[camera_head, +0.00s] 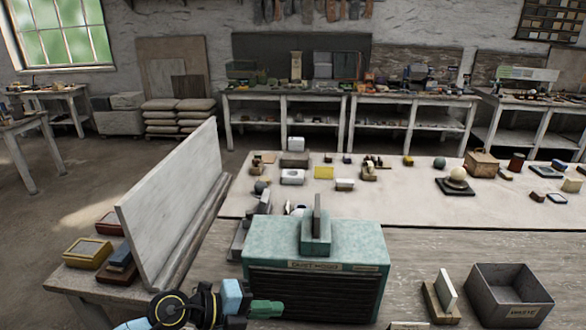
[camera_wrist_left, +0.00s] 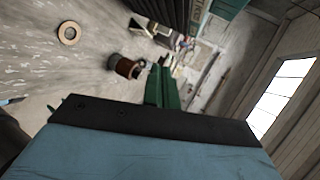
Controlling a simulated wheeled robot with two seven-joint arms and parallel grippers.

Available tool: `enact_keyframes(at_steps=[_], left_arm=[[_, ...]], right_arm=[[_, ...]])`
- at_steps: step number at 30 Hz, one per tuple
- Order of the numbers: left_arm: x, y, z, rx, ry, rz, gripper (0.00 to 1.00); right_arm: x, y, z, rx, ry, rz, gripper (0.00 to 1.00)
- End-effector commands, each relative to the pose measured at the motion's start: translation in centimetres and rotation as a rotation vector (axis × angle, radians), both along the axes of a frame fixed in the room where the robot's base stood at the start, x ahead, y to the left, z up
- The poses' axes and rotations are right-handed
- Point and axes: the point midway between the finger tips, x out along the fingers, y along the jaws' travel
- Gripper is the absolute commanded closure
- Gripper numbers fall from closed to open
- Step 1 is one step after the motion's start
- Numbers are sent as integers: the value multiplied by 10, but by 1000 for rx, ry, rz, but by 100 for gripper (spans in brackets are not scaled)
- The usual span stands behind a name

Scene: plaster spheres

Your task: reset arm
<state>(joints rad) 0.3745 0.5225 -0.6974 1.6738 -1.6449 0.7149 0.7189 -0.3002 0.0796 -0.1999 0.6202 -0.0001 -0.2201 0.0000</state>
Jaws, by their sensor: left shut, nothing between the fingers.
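My left gripper (camera_head: 266,308) is low in the head view, in front of the teal box labelled "dust hood" (camera_head: 340,240). Its green fingers are shut with nothing between them. In the left wrist view the green fingers (camera_wrist_left: 162,88) stand together beyond the blue and black gripper body. My right gripper is not in the head view. A pale plaster sphere (camera_head: 458,173) rests on a dark square stand (camera_head: 455,188) at the right of the pale work surface. A small grey sphere (camera_head: 259,187) is at its left.
An upright pale board (camera_head: 170,205) stands left of the teal box. A grey open bin (camera_head: 508,290) and a small wooden holder (camera_head: 442,302) are at the front right. The left wrist view shows a tan ring (camera_wrist_left: 68,42) and a brown cylinder (camera_wrist_left: 125,68).

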Motion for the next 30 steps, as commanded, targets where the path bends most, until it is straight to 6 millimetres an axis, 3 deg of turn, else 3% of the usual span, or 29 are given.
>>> enact_keyframes(at_steps=[2, 5, 8, 11, 14, 17, 21, 24, 30], left_arm=[[-2, -15, 36, -225, -31, 107, 100], [4, -10, 76, -469, -46, 289, 100], [10, 14, 102, -670, -23, 509, 100], [14, 52, 109, -820, 38, 758, 100], [9, 93, 97, -915, 140, 1021, 100], [-8, 131, 69, -950, 285, 1282, 100], [-54, 168, 18, -898, 547, 1611, 100], [-93, 179, -13, -814, 734, 1773, 100], [-162, 180, -47, -627, 1033, 1938, 100]], right_arm=[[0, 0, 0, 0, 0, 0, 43], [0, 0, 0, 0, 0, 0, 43], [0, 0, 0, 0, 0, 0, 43], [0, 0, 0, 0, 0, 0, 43], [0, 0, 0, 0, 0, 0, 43], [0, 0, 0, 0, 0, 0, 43], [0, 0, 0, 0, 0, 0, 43], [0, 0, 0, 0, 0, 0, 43], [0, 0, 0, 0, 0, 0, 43]])
